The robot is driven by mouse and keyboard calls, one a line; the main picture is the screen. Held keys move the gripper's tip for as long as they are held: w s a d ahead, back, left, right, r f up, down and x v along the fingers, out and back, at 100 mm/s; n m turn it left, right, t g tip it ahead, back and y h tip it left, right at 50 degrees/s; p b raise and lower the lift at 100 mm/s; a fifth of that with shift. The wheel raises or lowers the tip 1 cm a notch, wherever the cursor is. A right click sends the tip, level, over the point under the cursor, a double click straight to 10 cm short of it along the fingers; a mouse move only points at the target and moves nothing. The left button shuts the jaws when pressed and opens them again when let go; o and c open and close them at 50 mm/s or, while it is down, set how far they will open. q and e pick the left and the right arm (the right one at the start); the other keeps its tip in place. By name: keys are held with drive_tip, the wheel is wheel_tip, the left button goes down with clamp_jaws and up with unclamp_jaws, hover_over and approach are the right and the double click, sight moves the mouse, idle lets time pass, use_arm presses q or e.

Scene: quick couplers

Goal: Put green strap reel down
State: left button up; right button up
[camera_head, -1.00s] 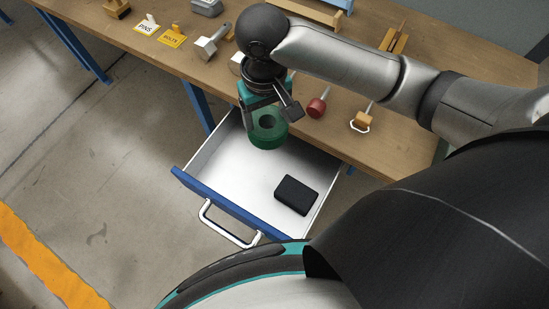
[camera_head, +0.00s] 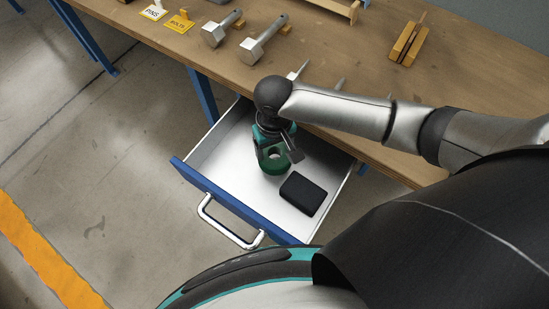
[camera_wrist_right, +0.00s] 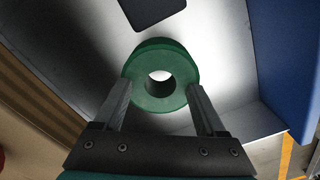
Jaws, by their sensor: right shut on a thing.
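The green strap reel (camera_head: 273,161) is a thick ring with a round hole. It is inside the open drawer (camera_head: 229,150), near the drawer's middle; whether it touches the drawer floor I cannot tell. My right gripper (camera_head: 270,150) reaches down into the drawer and is shut on the reel. In the right wrist view the reel (camera_wrist_right: 160,77) sits between the two fingers of the right gripper (camera_wrist_right: 160,98), one on each side. My left gripper is not in view.
A black box-like item (camera_head: 302,193) lies in the drawer right of the reel. The drawer has a blue front (camera_head: 240,204) with a metal handle (camera_head: 225,228). The wooden workbench (camera_head: 330,60) above carries metal tools, small labels and wooden holders. The drawer's left part is clear.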

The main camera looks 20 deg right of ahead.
sight(275, 159)
wheel_tip(275, 159, down, 3)
drive_tip(key=shift+b, duration=0.55)
drive_tip(key=shift+f, duration=0.25)
drive_tip(key=shift+f, duration=0.15)
drive_tip(key=o, duration=1.5)
wheel_tip(275, 159, up, 12)
drive_tip(key=p, duration=0.4)
